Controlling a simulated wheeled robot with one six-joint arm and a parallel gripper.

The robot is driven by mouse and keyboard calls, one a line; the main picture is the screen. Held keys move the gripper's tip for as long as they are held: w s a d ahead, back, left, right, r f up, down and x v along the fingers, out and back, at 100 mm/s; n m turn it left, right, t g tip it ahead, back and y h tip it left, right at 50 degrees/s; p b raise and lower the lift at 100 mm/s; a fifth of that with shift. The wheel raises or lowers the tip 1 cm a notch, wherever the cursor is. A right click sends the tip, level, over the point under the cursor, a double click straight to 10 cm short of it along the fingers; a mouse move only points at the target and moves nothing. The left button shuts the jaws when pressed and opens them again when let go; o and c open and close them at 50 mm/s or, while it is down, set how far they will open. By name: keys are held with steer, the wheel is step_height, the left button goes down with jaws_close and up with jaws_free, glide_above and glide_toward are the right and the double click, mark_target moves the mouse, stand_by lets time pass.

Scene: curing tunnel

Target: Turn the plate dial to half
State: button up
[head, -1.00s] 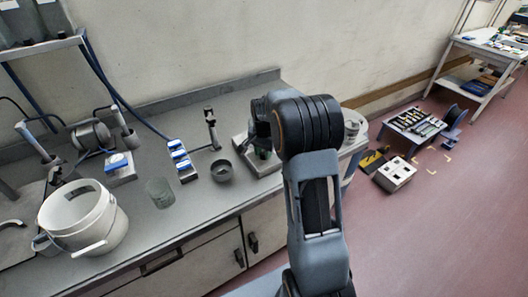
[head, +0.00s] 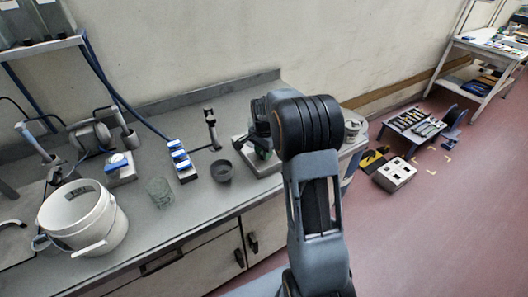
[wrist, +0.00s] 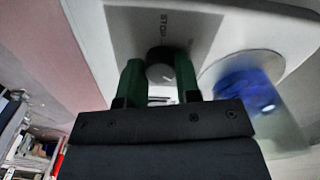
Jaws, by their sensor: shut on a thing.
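In the wrist view, the dark round plate dial (wrist: 161,66) sits on the front of a pale plate housing (wrist: 240,27). A light mark shows on the dial's face. The lettering above it looks like "STOP", but the scale is too blurred to read the setting. My gripper (wrist: 159,76) has its two green fingers shut on the dial, one on each side. In the head view, the plate (head: 241,150) stands on the bench, with its dial hidden by my arm.
A clear vessel with blue contents (wrist: 243,92) is right of the dial in the wrist view. In the head view, a dark bowl (head: 222,171), a blue-switched power strip (head: 181,161), a glass beaker (head: 160,192) and a white bucket (head: 85,222) stand leftward along the bench.

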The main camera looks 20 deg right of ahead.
steer(key=o, duration=0.9)
steer(key=shift+o, duration=0.2)
step_height(320, 180, up, 14)
stand_by(0.5)
steer(key=s+a+f+n+t, duration=0.1)
steer(key=s+a+n, duration=0.2)
steer(key=s, duration=0.4)
steer(key=s+a+f+n+t, duration=0.1)
steer(key=s+a+n, duration=0.3)
steer(key=s+n, duration=0.2)
steer(key=s+a+f+n+t, duration=0.1)
steer(key=s+a+n, duration=0.2)
steer(key=s, duration=0.6)
steer(key=shift+a+f+n+t, duration=0.2)
steer(key=shift+a+n+t, duration=0.2)
steer(key=shift+n, duration=0.6)
